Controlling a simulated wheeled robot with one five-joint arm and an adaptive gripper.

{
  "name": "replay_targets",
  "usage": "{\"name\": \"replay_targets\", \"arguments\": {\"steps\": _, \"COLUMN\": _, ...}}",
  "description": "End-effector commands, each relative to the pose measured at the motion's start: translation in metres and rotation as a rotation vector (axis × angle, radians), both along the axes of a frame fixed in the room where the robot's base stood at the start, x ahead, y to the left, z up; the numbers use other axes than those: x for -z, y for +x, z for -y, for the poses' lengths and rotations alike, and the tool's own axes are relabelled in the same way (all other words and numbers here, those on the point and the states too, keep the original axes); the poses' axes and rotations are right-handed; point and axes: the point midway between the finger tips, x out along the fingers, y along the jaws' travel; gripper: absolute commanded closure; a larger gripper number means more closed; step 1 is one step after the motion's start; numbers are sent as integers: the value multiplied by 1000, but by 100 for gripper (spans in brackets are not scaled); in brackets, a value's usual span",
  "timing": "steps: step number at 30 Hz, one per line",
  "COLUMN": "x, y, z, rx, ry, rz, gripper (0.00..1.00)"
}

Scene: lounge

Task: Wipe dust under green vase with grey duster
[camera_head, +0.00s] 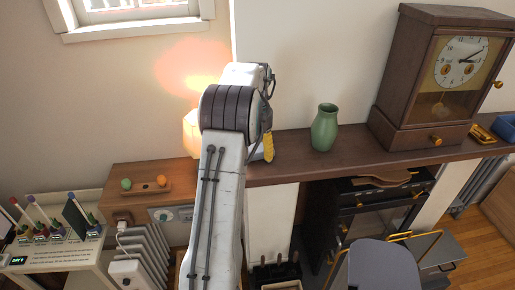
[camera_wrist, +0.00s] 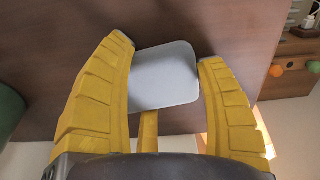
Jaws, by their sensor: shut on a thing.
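The green vase (camera_head: 324,128) stands upright on the brown wooden shelf (camera_head: 350,141), left of the clock. A green edge at the left of the wrist view (camera_wrist: 8,110) appears to be the vase. My gripper (camera_wrist: 165,52) has yellow fingers and is shut on the grey duster (camera_wrist: 163,75). The duster's flat grey head lies between the fingertips, over the brown surface, with its yellow handle running back toward the palm. I cannot tell whether the head touches the shelf. In the head view my arm hides most of the gripper and the duster. No dust can be made out.
A wooden pendulum clock (camera_head: 443,80) stands on the shelf right of the vase. A small wooden tray (camera_head: 146,187) with green and orange balls lies left of my arm. A glowing lamp (camera_head: 191,132) is behind my arm. Bare shelf shows between the vase and my gripper.

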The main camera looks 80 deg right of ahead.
Motion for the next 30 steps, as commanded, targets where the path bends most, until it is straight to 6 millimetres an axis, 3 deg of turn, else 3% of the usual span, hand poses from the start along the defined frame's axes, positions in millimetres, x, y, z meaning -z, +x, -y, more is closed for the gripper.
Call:
{"name": "replay_targets", "arguments": {"steps": 19, "x": 1, "y": 4, "z": 9, "rx": -1, "ry": 0, "rz": 0, "gripper": 63}}
{"name": "replay_targets", "arguments": {"steps": 30, "x": -30, "y": 4, "z": 9, "rx": -1, "ry": -2, "rz": 0, "gripper": 63}}
